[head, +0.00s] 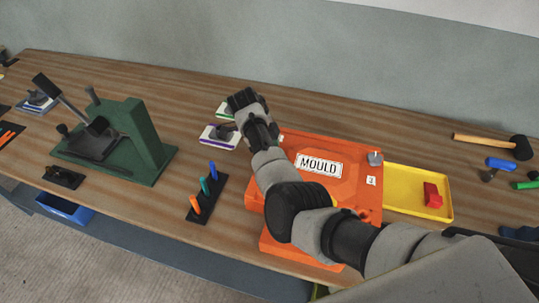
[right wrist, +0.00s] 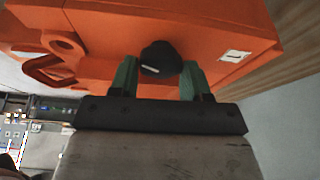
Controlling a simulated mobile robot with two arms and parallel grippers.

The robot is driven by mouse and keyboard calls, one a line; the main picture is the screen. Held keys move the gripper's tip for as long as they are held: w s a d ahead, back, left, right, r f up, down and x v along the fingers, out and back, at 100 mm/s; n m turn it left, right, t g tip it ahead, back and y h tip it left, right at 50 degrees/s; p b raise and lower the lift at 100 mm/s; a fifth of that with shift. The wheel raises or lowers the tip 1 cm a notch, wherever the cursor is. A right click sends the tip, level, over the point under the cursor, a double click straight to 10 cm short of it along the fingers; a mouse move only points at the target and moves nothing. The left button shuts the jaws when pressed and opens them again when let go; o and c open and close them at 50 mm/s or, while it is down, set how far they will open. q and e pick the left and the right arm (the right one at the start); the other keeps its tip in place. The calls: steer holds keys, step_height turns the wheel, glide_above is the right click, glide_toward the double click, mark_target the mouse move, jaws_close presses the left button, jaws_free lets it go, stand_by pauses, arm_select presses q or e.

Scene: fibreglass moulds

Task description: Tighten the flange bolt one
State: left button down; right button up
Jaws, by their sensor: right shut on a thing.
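The orange mould (head: 340,143) lies on the bench, marked "MOULD", and my right arm crosses its left part. In the right wrist view, my right gripper (right wrist: 159,76) has its two green fingers on either side of a dark rounded bolt head (right wrist: 160,57), beside the orange mould flange (right wrist: 205,25). The gripper is shut on this bolt. A small white label (right wrist: 235,56) sits right of it; its mark is too small to read surely. In the head view the bolt and fingertips are hidden. Another grey bolt (head: 375,158) stands at the mould's back right, by label 2 (head: 371,181). My left gripper is out of view.
A yellow tray (head: 405,204) with a red block (head: 432,195) adjoins the mould on the right. A hammer (head: 490,143) lies beyond. On the left are a black rack (head: 209,205) with coloured pegs and a green fixture (head: 150,140). White-topped blocks (head: 218,138) lie by my right wrist.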

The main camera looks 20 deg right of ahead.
steer(key=m+b, duration=0.2)
steer(key=shift+w+m+g+y, duration=0.2)
steer(key=shift+m+g+y, duration=0.2)
steer(key=m+b, duration=0.1)
steer(key=m, duration=0.1)
steer(key=shift+d+m+g+y+b, duration=0.1)
steer(key=shift+m+g+y+b, duration=0.2)
steer(key=shift+m+y, duration=0.1)
steer(key=shift+r+m+y+b, duration=0.1)
steer(key=shift+m+y+b, duration=0.3)
steer(key=shift+m, duration=0.8)
steer(key=shift+d+m+g+y, duration=0.1)
steer(key=shift+m+g+y, duration=0.3)
steer(key=shift+m, duration=1.1)
steer(key=o, duration=0.6)
steer(key=shift+o, duration=0.2)
